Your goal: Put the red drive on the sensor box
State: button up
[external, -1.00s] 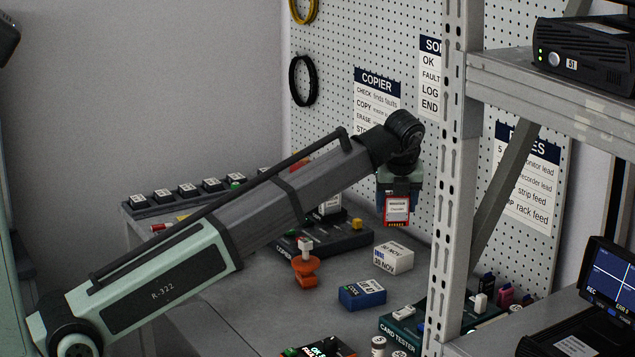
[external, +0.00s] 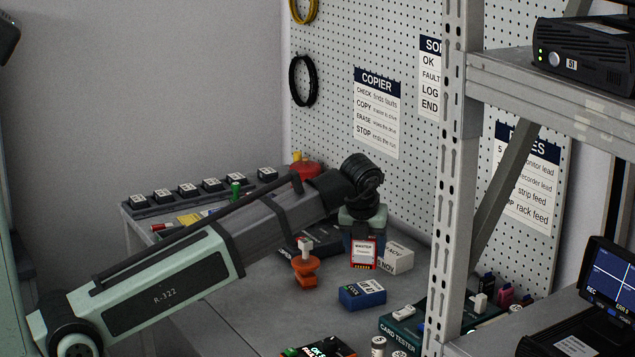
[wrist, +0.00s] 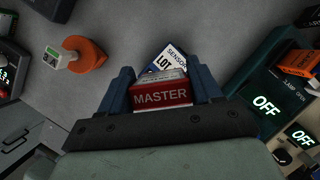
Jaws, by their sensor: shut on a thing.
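The sensor box (external: 362,295) is blue with a white label and rests on the bench, in front of and below the drive in the external view. In the wrist view the sensor box (wrist: 170,60) shows just past the drive, which partly hides it. The drive and the box look apart.
An orange stand (external: 305,270) with a small white-topped item stands left of the box. A white carton (external: 398,258) is just behind the drive. The card tester (external: 405,325) lies to the right, near the shelf post (external: 448,200). Bare bench lies around the box.

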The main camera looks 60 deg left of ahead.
aim_at(364, 266)
jog(key=shift+f, duration=2.6)
jog(key=o, duration=1.1)
jog(key=shift+f, duration=0.1)
jog(key=v, duration=1.2)
